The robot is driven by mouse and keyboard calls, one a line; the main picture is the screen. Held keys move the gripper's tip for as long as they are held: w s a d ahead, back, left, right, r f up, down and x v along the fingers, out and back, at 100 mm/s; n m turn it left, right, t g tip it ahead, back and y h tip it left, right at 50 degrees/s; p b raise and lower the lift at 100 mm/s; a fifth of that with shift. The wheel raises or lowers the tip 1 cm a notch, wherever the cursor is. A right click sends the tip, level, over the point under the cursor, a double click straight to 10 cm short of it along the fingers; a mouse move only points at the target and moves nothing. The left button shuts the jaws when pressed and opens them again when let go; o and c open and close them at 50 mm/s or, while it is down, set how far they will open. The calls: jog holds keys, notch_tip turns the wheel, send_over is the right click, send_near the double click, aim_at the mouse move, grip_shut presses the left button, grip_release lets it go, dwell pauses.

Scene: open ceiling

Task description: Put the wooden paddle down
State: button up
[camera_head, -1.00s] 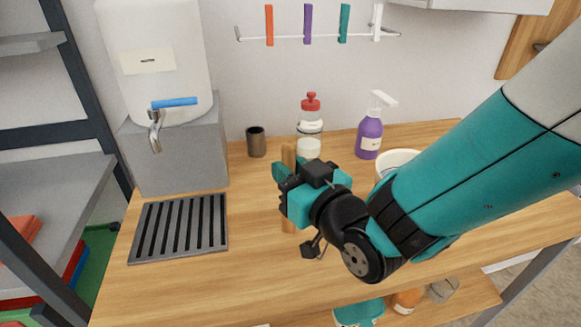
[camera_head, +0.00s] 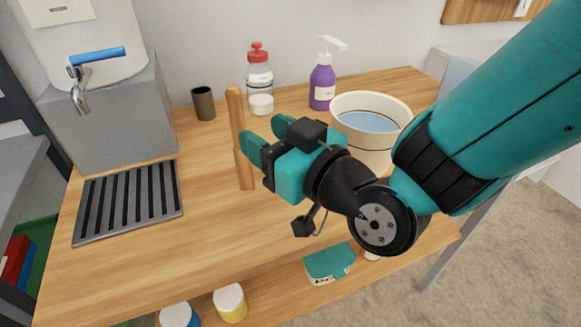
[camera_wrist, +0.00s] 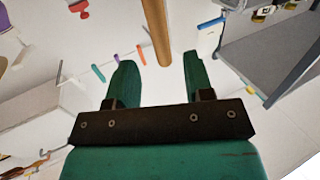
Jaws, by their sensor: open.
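The wooden paddle (camera_head: 236,115) is a slim light-brown stick. It stands nearly upright over the table in the head view, with its lower end at the tabletop; I cannot tell whether it leans on anything. My gripper (camera_head: 261,130) is open just right of the paddle, its two teal fingers apart and pointing toward it. In the wrist view the paddle (camera_wrist: 158,32) runs in from the top edge and ends near the gap between the open fingertips (camera_wrist: 159,60). The fingers do not appear to press on it.
The wooden table (camera_head: 200,235) has a slatted grey drip tray (camera_head: 130,203) at left, below a water dispenser's tap. The front middle is clear.

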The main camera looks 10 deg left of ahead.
jog(key=b+v, duration=0.5)
jog(key=b, duration=0.1)
jog(key=shift+s, duration=0.1)
jog(key=d+f+m+g+h, duration=0.35)
jog(key=d+f+h, duration=0.25)
jog(key=d, duration=0.3)
jog(key=s+d+f+g+h, duration=0.1)
jog(key=s+d+g+h, duration=0.3)
jog(key=s+d+g, duration=0.3)
jog(key=s+d, duration=0.1)
jog(key=d, duration=0.2)
jog(key=shift+d+f, duration=0.2)
jog(key=shift+f, duration=0.1)
